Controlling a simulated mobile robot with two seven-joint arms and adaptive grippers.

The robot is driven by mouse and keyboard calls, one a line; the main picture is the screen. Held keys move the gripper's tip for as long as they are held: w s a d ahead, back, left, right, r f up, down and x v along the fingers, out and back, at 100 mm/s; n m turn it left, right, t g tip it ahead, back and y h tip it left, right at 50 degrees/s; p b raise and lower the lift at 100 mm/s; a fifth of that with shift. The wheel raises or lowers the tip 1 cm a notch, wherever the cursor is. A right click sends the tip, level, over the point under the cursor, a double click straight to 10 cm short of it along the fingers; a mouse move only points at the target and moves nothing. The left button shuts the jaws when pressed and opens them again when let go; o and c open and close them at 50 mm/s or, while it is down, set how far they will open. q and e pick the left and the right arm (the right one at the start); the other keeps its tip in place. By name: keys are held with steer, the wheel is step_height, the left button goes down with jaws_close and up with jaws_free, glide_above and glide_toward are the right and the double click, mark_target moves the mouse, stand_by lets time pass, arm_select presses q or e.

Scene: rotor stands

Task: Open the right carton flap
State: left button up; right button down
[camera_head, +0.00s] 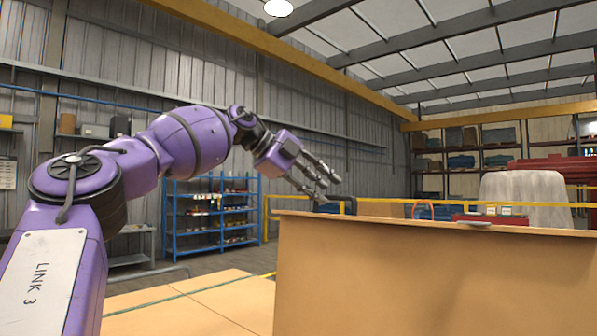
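A large tan cardboard-like panel (430,280) stands upright across the lower right, its top edge at about the height of my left gripper. It looks like a carton flap or wall; I cannot tell which. Lower, flat tan panels (195,310) with a thin green line lie to its left. My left gripper (331,190) reaches in from the left on a purple arm. Its grey fingers are spread and empty, at the panel's upper left corner in the picture. I cannot tell if they touch it. My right gripper is not in view.
A red case (490,218), an orange handle (423,203) and a small pale item (475,225) show at the panel's top edge. A blue shelf rack (210,220) stands behind left. Yellow railing (375,201) and a pale covered bulk (525,195) are behind.

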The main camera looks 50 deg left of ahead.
arm_select(q)
steer(key=v, duration=0.7)
steer(key=shift+s+r, duration=0.2)
stand_by(0.4)
